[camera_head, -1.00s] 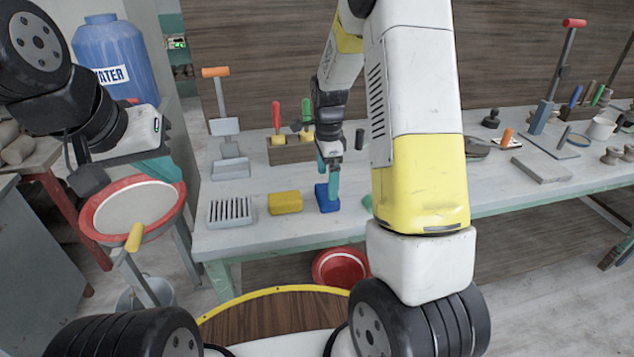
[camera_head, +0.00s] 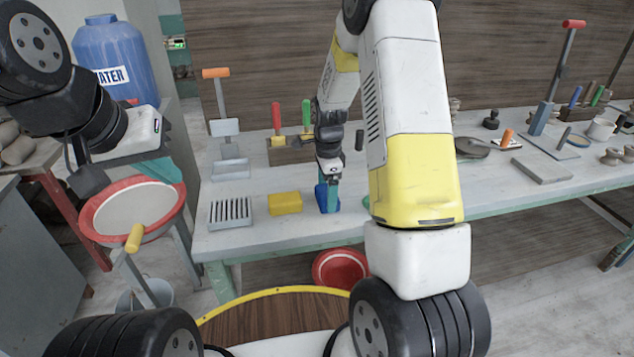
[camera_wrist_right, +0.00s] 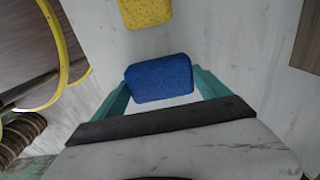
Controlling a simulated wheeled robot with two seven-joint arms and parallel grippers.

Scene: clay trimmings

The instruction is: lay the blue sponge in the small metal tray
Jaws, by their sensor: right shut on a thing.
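The blue sponge (camera_head: 321,196) is on the table's front part, right of a yellow sponge. My right gripper (camera_head: 329,192) points down at it. In the right wrist view the blue sponge (camera_wrist_right: 160,78) sits between the two teal fingers (camera_wrist_right: 164,88), which are shut on it. It looks to be at table level; I cannot tell whether it still touches the table. A small grey metal tray with dark slots (camera_head: 230,211) lies left of the yellow sponge, with nothing on it. My left gripper (camera_head: 162,168) is at the left, partly hidden by its wrist, its opening unclear.
The yellow sponge (camera_head: 286,203) lies between the tray and the blue sponge. Behind stand a dustpan (camera_head: 231,168) and a wooden block with red and green handled tools (camera_head: 290,151). A red-rimmed basin (camera_head: 133,207) stands left of the table (camera_head: 262,238).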

